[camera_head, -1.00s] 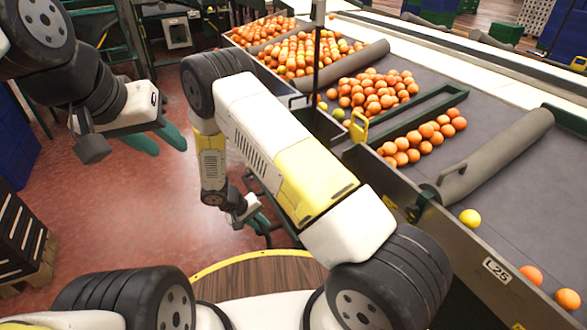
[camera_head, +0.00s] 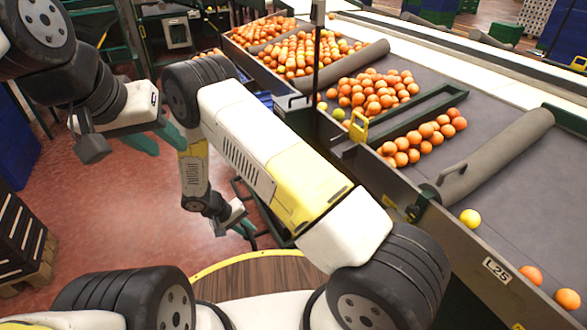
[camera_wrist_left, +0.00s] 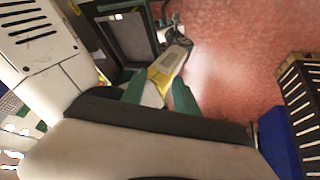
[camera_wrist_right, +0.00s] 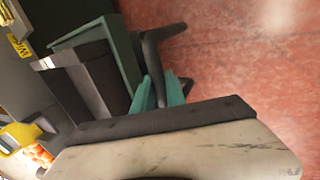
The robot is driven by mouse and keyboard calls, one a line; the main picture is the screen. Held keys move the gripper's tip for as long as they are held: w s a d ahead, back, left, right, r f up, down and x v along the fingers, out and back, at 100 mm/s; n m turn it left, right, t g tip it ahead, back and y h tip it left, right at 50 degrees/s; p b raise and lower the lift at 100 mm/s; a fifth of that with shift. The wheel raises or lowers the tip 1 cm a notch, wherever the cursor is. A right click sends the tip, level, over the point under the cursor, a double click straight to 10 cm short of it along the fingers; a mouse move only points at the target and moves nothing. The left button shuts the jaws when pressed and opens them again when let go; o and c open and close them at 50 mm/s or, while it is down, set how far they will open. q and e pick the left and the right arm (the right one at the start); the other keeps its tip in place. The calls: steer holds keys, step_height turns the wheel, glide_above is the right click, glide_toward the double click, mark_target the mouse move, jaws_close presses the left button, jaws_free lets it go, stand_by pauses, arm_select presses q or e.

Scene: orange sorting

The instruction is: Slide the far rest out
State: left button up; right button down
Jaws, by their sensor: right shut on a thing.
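The far rest appears to be the dark tubular frame (camera_wrist_right: 152,50) by the side of the sorting line, in the right wrist view. My right gripper (camera_wrist_right: 159,95) has its green fingers closed on the lower part of its bar. In the head view my right gripper (camera_head: 240,225) is low beside the line, and my forearm hides much of the area behind it. My left gripper (camera_head: 155,140) is empty above the red floor, its green fingers apart. Its fingers also show spread in the left wrist view (camera_wrist_left: 160,92).
The sorting line (camera_head: 450,220) runs along the right with several oranges (camera_head: 375,92) and a grey roller (camera_head: 495,155). A yellow handle (camera_head: 358,126) stands on its near edge. Dark crates on a pallet (camera_head: 22,240) stand at left. Red floor between is clear.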

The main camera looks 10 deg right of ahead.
steer(key=shift+s+a, duration=0.25)
steer(key=shift+a, duration=0.5)
steer(key=shift+s+a, duration=0.3)
steer(key=shift+a, duration=0.5)
steer(key=shift+s+a, duration=0.25)
steer(key=shift+a, duration=0.5)
steer(key=c, duration=1)
jaws_free()
step_height(320, 180, up, 7)
steer(key=shift+w+d, duration=0.1)
steer(key=shift+f, duration=1.6)
steer(key=shift+d, duration=0.1)
